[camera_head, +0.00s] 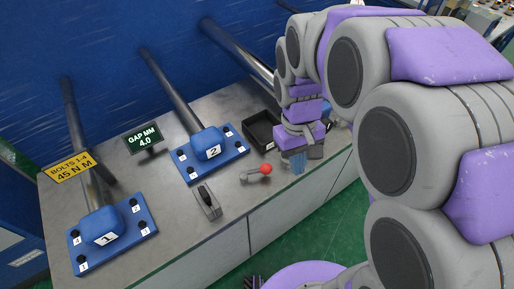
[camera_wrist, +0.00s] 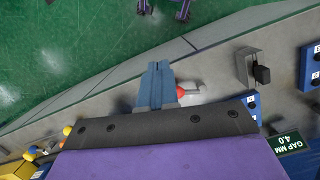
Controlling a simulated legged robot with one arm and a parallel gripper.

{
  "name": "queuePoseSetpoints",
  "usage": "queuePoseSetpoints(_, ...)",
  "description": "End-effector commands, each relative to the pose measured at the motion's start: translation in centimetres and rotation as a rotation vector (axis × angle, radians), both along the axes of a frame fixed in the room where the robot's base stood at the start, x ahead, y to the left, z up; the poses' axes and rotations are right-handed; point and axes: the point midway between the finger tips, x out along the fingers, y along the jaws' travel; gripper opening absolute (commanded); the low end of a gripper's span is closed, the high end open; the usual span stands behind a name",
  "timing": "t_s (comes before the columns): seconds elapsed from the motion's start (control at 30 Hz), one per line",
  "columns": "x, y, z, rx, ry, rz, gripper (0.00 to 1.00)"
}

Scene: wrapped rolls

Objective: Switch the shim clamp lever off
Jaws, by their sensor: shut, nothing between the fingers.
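A lever with a red ball knob (camera_head: 265,169) and a short grey metal arm lies low on the grey bench. In the wrist view its red knob (camera_wrist: 181,92) shows just right of my fingers, partly hidden by them. A second lever, with a black handle (camera_head: 205,194) on a grey base, stands to its left near the bench's front edge. No label shows which is the shim clamp. My gripper (camera_head: 298,168) is shut and empty, pointing down over the bench right of the red knob. Its blue fingers (camera_wrist: 158,72) are together, apparently apart from the knob.
A black tray (camera_head: 262,132) stands behind the red-knob lever, close to my arm. Blue blocks numbered 2 (camera_head: 208,145) and 1 (camera_head: 102,227) sit on plates to the left. A display (camera_head: 143,138) reads GAP MM 4.0. Bare bench lies between the levers.

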Motion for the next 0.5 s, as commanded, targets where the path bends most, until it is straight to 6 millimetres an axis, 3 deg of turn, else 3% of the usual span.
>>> queuePoseSetpoints(0.2,6.7,3.3,-0.4,-0.01,0.03,0.137,0.0)
queuePoseSetpoints(0.5,14.2,8.8,-3.3,-0.028,0.066,0.313,0.0)
